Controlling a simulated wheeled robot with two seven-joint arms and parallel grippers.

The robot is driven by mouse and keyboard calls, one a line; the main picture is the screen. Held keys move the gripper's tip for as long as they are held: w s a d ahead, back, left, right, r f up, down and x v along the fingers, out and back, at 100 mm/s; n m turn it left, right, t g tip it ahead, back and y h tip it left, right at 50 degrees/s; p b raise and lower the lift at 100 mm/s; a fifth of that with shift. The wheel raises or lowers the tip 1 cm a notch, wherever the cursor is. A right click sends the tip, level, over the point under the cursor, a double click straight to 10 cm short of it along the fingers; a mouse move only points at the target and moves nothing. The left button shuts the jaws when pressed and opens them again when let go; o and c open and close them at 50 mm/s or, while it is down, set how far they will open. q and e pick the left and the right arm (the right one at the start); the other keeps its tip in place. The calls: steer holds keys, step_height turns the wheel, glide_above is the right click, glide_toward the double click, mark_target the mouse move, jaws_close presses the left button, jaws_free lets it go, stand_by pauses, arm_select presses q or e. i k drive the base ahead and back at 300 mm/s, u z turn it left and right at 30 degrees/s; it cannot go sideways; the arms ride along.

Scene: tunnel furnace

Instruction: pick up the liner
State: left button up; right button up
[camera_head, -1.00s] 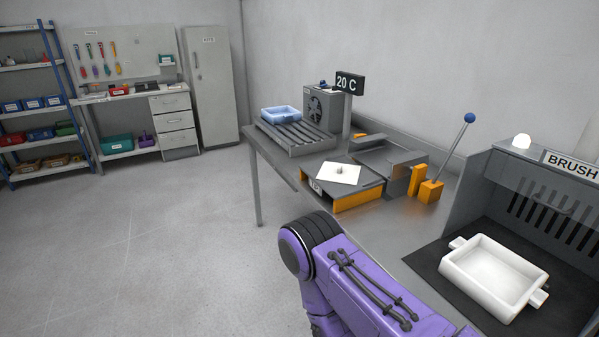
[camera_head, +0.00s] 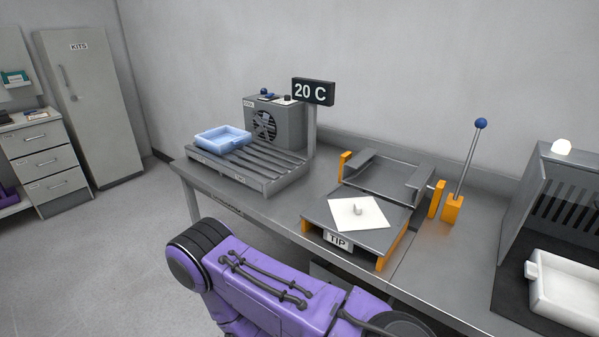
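A thin white square sheet with a small upright tab on it, which looks like the liner (camera_head: 359,213), lies on the flat grey top of the orange-sided fixture marked TIP (camera_head: 312,207). Nothing of mine touches it. A purple arm link of mine crosses the lower middle of the view, in front of the bench. Neither of my grippers shows in the view, so I cannot see whether they are open or shut.
A light blue tray (camera_head: 222,139) sits on a slatted rack (camera_head: 263,177) beside a fan unit (camera_head: 265,126) and a 20 C display (camera_head: 313,92). A blue-knobbed lever (camera_head: 466,170) stands right of the fixture. A white tray (camera_head: 573,296) lies at the right edge.

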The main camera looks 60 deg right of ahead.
mark_target(356, 213)
steer(key=i, duration=1.55)
steer(key=z, duration=2.1)
